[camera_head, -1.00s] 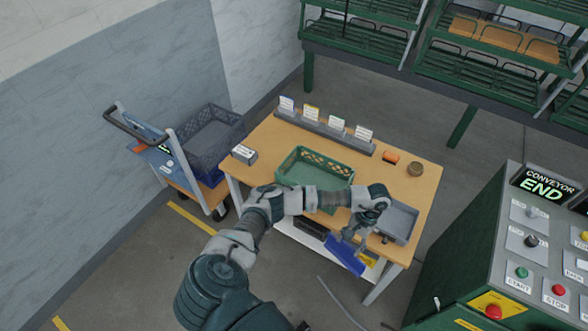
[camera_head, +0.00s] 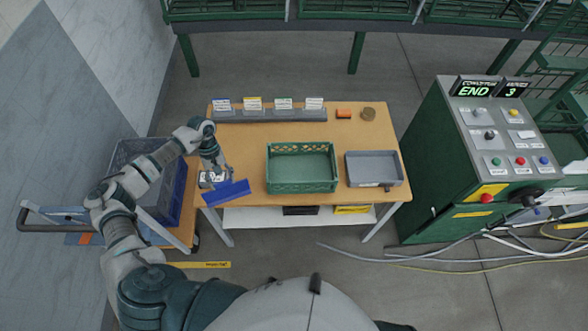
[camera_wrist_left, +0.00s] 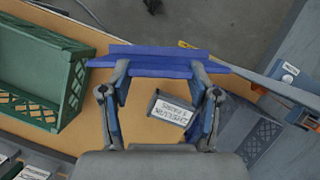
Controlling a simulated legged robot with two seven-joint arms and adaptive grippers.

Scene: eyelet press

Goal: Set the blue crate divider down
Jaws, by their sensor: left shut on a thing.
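My left gripper (camera_head: 224,176) is shut on the blue crate divider (camera_head: 227,192), a flat blue strip. In the head view the divider hangs at the front left corner of the wooden table, partly past its edge. In the left wrist view the divider (camera_wrist_left: 150,61) lies across both fingertips of the left gripper (camera_wrist_left: 158,75). Whether it touches the table cannot be told. The green crate (camera_head: 302,187) stands on the table to the right of the divider; its floor looks empty. My right gripper is not in view.
A small labelled block (camera_wrist_left: 172,110) is close by the left gripper. A grey tray (camera_head: 374,184) stands right of the crate. Card holders (camera_head: 268,115) line the table's back. A cart with a dark crate (camera_head: 140,154) is at the left.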

